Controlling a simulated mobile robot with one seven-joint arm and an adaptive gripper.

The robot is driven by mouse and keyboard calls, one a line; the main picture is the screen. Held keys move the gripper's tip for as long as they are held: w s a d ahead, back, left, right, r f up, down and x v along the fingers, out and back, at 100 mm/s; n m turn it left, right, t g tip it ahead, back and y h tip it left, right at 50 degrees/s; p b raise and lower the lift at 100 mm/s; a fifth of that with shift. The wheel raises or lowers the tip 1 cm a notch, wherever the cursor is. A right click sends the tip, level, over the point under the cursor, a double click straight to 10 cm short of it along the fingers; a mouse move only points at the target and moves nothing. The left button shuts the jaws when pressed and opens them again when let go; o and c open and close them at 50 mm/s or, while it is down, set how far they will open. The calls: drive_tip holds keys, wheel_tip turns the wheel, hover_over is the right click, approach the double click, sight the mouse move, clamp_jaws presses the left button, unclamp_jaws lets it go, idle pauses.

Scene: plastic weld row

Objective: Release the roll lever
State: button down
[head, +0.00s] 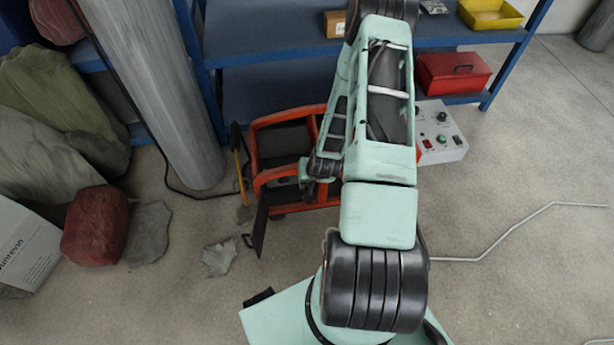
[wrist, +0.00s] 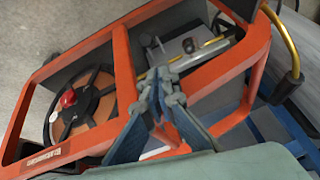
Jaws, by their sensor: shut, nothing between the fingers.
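An orange-framed machine (head: 318,203) stands on the floor, with a dark side door (head: 261,222) hanging open. In the wrist view its orange frame (wrist: 122,70) has two openings. The left one holds a round spool (wrist: 88,105) with a dark rim and a red knob (wrist: 68,98). My gripper (wrist: 162,82) is shut and empty, in front of the bar between the openings. My arm partly hides the machine in the head view.
A blue shelf (head: 270,52) stands behind the machine, with a grey column (head: 165,90) to its left. A grey control box (head: 440,132) and red toolbox (head: 453,78) are at the right. A bent rod (head: 500,238) lies on otherwise open floor.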

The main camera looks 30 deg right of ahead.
sight(306, 189)
drive_tip(key=b+x, duration=0.1)
drive_tip(key=x, duration=0.2)
drive_tip(key=d+b+x, duration=0.1)
drive_tip(key=x, duration=0.3)
drive_tip(key=s+b+x, duration=0.1)
drive_tip(key=x, duration=0.3)
drive_tip(key=shift+d+f, duration=0.25)
drive_tip(key=shift+d, duration=0.05)
